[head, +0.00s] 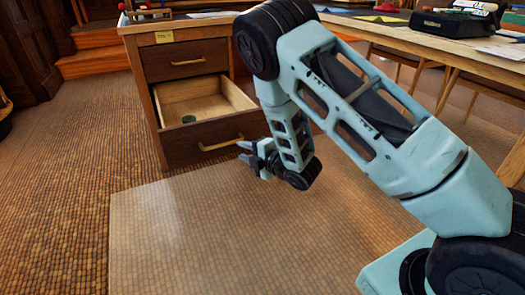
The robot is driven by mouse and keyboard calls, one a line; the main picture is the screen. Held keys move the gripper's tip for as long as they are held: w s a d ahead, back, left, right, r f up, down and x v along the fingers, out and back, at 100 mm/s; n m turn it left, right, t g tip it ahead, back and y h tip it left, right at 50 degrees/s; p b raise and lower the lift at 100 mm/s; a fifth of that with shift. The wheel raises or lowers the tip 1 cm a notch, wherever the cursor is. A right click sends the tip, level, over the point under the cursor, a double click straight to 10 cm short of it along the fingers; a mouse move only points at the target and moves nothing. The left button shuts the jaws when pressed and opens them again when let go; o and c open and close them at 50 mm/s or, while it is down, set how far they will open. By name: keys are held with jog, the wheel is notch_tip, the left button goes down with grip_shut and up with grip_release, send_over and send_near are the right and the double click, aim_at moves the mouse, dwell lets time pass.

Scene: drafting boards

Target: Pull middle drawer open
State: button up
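A wooden desk (152,103) has a shut top drawer (160,65) with a brass-coloured handle (188,62). The drawer below it, the middle drawer (188,152), stands pulled out, its pale inside showing. Its handle (220,144) runs across its front. A small dark green round thing (188,119) lies inside near the front left. Any lower drawer is hidden. My gripper (243,151) is just right of the middle drawer's handle in the picture, fingers pointing left and apart. It seems to hold nothing; I cannot tell whether it touches the handle.
A pale floor mat (200,240) lies clear in front of the desk. A long table (440,45) with a black device (450,22) extends to the right, with chair legs below. Wooden steps (93,62) stand at the back left. The floor at left is clear.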

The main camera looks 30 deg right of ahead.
jog(key=p+v, duration=0.1)
jog(key=v, duration=0.6)
jog(key=shift+s+p, duration=0.2)
jog(key=shift+p, duration=0.15)
jog(key=shift+d, duration=0.1)
jog(key=s+a+r+m+g+h+p, duration=0.3)
jog(key=s+a+r+m+g, duration=0.6)
jog(key=a, duration=0.4)
jog(key=s+r+m+g+h+p, duration=0.1)
jog(key=s+r+m+g, duration=0.3)
jog(key=s, duration=0.7)
jog(key=s+r+m+g+h+p, duration=0.1)
jog(key=s+r+g+h, duration=0.1)
jog(key=s+r, duration=0.7)
notch_tip(320, 180, up, 35)
jog(key=s+p, duration=0.1)
jog(key=p, duration=3.6)
jog(key=shift+s+r, duration=0.15)
jog(key=shift+s, duration=0.2)
